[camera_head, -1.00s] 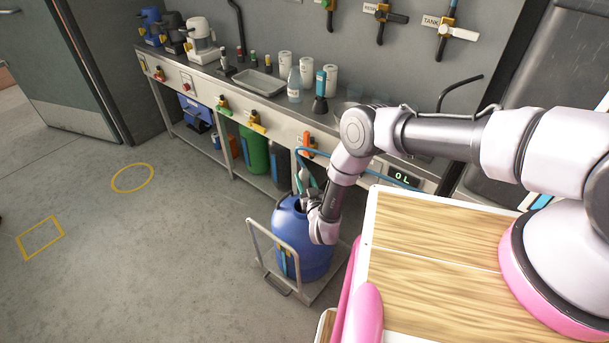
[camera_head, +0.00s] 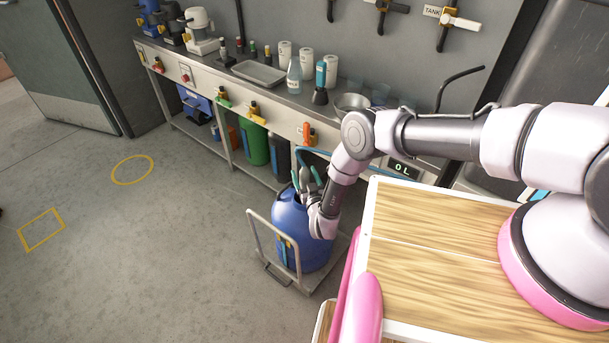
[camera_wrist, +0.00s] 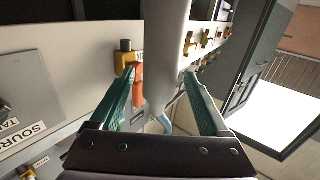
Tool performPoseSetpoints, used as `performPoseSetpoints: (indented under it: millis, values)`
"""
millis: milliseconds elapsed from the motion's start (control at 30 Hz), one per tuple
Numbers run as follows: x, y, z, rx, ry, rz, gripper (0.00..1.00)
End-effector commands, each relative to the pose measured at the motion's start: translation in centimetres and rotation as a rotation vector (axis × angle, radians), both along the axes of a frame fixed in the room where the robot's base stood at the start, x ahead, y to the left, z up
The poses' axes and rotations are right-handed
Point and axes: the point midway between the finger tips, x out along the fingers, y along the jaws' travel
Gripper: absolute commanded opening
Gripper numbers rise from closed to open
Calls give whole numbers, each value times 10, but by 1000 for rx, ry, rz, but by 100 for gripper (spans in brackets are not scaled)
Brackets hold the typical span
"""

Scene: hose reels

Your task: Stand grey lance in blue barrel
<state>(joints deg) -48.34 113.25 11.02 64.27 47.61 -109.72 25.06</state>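The blue barrel (camera_head: 309,252) stands upright on a low trolley in front of the bench. My gripper (camera_head: 307,177) is just above the top of the barrel. Its two teal fingers are spread apart. In the wrist view my gripper (camera_wrist: 161,76) also shows spread fingers, with the pale grey lance (camera_wrist: 166,45) in line with the gap between them and a visible space beside the left finger. A light blue hose piece shows below the lance. The barrel's mouth is mostly hidden by my gripper and wrist, so I cannot tell whether the lance's lower end is inside.
The trolley's handle frame (camera_head: 272,245) rises left of the barrel. The long bench (camera_head: 240,92) runs behind, with bottles, a tray (camera_head: 258,72) and a bowl on it. A green drum (camera_head: 254,145) stands beneath it. The floor to the left is clear.

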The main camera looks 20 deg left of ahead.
Motion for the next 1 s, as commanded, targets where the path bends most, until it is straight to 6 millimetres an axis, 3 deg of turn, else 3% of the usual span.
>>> performPoseSetpoints:
  millis: [267, 700, 1000]
  values:
    - [-8, -6, -2, -2, 3, -2, 80]
    - [-61, -38, -1, -1, 1, -1, 80]
    - [-64, -39, 0, 1, 1, 0, 80]
